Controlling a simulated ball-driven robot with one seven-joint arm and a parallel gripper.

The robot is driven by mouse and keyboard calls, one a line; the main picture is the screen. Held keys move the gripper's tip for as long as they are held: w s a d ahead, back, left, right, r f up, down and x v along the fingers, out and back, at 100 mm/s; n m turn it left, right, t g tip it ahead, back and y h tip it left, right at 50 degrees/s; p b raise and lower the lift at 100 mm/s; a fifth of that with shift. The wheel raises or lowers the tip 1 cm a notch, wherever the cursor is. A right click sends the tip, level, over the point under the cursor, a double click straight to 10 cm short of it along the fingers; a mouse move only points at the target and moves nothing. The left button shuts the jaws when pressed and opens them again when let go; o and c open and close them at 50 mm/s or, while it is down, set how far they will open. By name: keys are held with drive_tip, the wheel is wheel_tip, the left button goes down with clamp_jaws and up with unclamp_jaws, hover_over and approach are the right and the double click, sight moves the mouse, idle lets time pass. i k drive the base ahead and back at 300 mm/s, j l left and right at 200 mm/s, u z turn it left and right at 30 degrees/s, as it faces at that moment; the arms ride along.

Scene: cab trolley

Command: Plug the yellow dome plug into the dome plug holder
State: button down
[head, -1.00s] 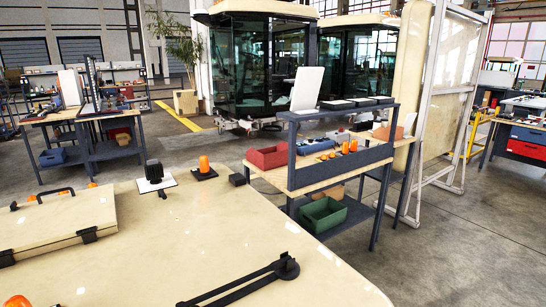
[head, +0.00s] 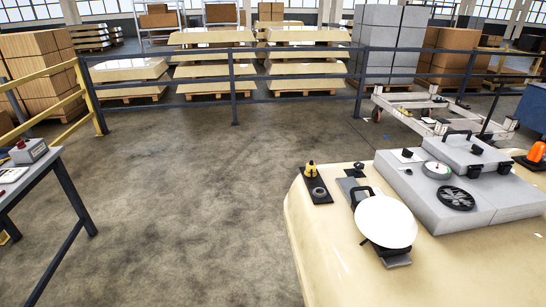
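A small yellow dome-topped piece (head: 310,169), which looks like the yellow dome plug, stands upright at the far end of a narrow black plate (head: 323,199). The plate lies near the left edge of the cream cab roof. A dark ring (head: 318,192) sits on the nearer part of the same plate, beside the yellow piece. The plate may be the dome plug holder, but I cannot tell for sure, nor how the yellow piece is seated. My gripper is not in view.
The cream roof (head: 340,265) carries a white disc (head: 386,221) on a dark bracket, a grey box unit (head: 425,205) with a round fan, and an orange beacon (head: 537,152). A table (head: 30,170) stands at left. Open floor (head: 200,200) lies between; railings (head: 235,80) run behind.

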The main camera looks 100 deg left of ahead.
sight(311, 166)
drive_tip(key=u, duration=2.25)
